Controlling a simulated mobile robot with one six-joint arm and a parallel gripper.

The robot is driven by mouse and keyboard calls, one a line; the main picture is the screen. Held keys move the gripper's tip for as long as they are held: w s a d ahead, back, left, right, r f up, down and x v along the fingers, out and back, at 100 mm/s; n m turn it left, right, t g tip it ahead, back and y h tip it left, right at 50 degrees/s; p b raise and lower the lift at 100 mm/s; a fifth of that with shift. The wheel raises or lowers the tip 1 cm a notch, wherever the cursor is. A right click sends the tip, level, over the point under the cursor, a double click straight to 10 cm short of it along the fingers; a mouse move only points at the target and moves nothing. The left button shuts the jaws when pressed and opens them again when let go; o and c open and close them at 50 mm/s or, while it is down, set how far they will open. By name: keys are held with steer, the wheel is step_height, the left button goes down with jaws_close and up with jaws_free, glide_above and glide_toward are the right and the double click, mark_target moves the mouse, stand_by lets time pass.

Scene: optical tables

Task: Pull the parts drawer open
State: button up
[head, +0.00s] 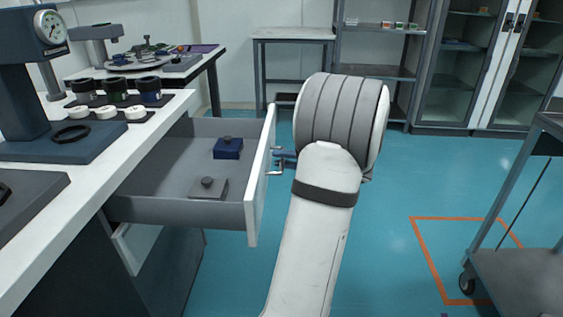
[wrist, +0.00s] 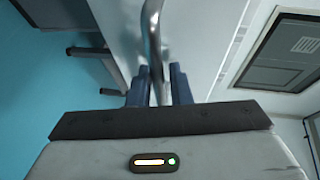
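The parts drawer (head: 150,208) stands pulled well out from under the white bench top, its grey inside showing. Its white front panel (head: 259,180) faces right. The metal bar handle (head: 275,172) is on that panel. My gripper (head: 285,155) is at the handle, mostly hidden behind my arm. In the wrist view the handle (wrist: 153,35) runs down between the two blue fingers of my gripper (wrist: 159,80), which sit close on both sides of it. A blue block with a knob (head: 228,149) and a grey block with a knob (head: 208,187) lie in the drawer.
The bench top (head: 70,222) carries a dial gauge stand (head: 25,75), dark jars and white rings. A grey cart (head: 530,270) stands at the right. Shelves (head: 375,70) and glass cabinets (head: 460,70) line the back. Blue floor is free between drawer and cart.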

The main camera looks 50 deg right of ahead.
steer(key=shift+o, duration=1.3)
steer(key=shift+a, duration=0.15)
steer(key=shift+s, duration=0.1)
steer(key=p+v, duration=0.2)
steer(key=v, duration=0.5)
steer(key=shift+s, duration=0.3)
